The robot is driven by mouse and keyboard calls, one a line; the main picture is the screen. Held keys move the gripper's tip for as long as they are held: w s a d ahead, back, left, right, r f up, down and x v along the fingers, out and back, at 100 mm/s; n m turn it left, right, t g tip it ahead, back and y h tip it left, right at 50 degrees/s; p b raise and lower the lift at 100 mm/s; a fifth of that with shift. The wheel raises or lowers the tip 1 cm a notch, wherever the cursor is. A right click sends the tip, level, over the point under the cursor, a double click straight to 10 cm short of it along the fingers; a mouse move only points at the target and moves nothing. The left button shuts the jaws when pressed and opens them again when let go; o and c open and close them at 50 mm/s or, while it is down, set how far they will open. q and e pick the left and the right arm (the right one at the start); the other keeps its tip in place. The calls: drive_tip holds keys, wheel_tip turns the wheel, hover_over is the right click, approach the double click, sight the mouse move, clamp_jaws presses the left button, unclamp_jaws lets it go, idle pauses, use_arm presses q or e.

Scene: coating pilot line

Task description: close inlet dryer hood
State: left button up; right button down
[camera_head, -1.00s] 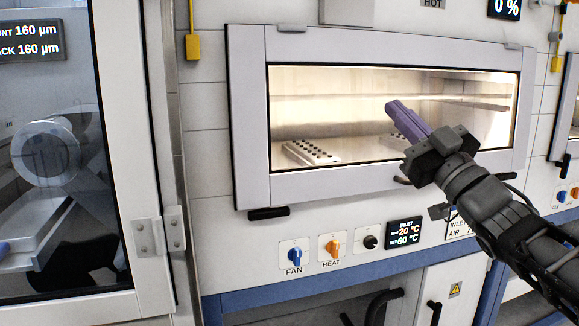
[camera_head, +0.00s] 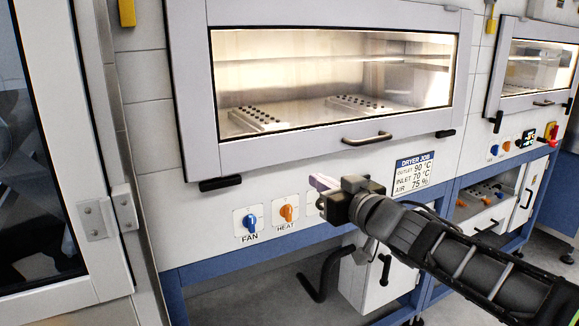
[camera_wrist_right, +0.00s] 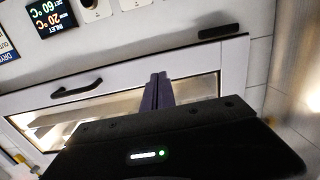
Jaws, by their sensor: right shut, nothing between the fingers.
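The inlet dryer hood (camera_head: 182,95) is a grey frame around a lit window, with a dark bar handle (camera_head: 367,138) on its lower rail. It is down over the dryer opening; I cannot tell whether its lower edge sits fully flush. My right gripper (camera_head: 322,182) has purple fingers that are shut and empty. It is below the hood's lower rail, apart from the handle, in front of the control panel. In the right wrist view, the fingers (camera_wrist_right: 157,92) overlap the hood frame (camera_wrist_right: 220,62), and the handle (camera_wrist_right: 77,88) is to their left. My left gripper is out of view.
The FAN knob (camera_head: 250,222) and HEAT knob (camera_head: 287,213) are left of my gripper, which hides the inlet display. Perforated plates (camera_head: 258,118) lie inside the dryer. A second hooded dryer (camera_head: 491,70) stands at right. A glass door (camera_head: 40,150) is at left.

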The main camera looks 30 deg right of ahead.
sight(283, 159)
drive_tip(key=w+b, duration=0.1)
drive_tip(key=w, duration=0.3)
drive_tip(key=w+b, duration=0.1)
drive_tip(key=w, duration=0.3)
drive_tip(key=w+f+b, duration=0.1)
drive_tip(key=w, duration=0.2)
drive_tip(key=shift+w+d, duration=0.1)
drive_tip(key=shift+w, duration=0.9)
drive_tip(key=w+b, duration=0.2)
drive_tip(key=b, duration=0.1)
drive_tip(key=w+t+b, duration=0.1)
drive_tip(key=shift+f+b, duration=0.25)
drive_tip(key=shift+b, duration=0.15)
drive_tip(key=shift+s+r, duration=0.1)
drive_tip(key=shift+r, duration=0.4)
